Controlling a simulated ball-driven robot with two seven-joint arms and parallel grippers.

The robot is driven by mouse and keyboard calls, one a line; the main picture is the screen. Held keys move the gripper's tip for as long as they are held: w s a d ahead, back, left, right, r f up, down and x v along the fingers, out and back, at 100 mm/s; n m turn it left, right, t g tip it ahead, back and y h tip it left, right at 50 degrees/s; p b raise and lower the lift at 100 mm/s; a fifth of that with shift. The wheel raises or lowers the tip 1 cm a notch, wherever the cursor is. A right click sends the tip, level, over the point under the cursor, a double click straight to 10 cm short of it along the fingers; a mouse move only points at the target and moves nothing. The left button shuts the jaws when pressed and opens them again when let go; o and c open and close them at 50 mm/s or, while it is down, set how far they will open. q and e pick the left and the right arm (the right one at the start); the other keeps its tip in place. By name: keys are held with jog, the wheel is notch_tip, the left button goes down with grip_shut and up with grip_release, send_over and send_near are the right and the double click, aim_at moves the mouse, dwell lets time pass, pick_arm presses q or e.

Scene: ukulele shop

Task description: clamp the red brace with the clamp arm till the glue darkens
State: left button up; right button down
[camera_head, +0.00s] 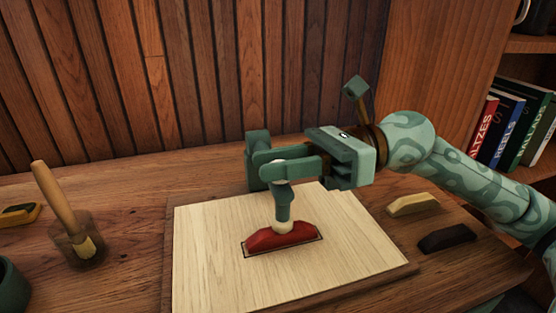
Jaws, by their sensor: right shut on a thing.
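The red brace (275,238) lies on the pale wooden board (215,255), inside a thin dark outline. I cannot tell whether any glue shows at its edges. The green clamp arm (290,166) reaches over the board, with its spindle (284,203) pointing down. The spindle's pale foot (282,227) appears to rest on top of the brace. My right gripper (328,168) comes in from the right and is shut on the clamp arm, partly hiding its outer end. My left gripper is out of view.
A cream brace (413,204) and a black brace (447,238) lie right of the board. A brush (55,200) stands in a glass jar (78,245) at left. A dark green cup (10,285) is at the left edge. Books (510,125) fill a shelf at right.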

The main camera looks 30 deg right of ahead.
jog(key=c, duration=1.1)
grip_release()
jog(key=shift+s+d, duration=0.15)
jog(key=shift+d, duration=0.45)
pick_arm(q)
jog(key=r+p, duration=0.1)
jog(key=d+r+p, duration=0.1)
jog(key=p, duration=0.1)
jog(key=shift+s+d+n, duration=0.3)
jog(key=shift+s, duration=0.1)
pick_arm(e)
jog(key=v, duration=1.5)
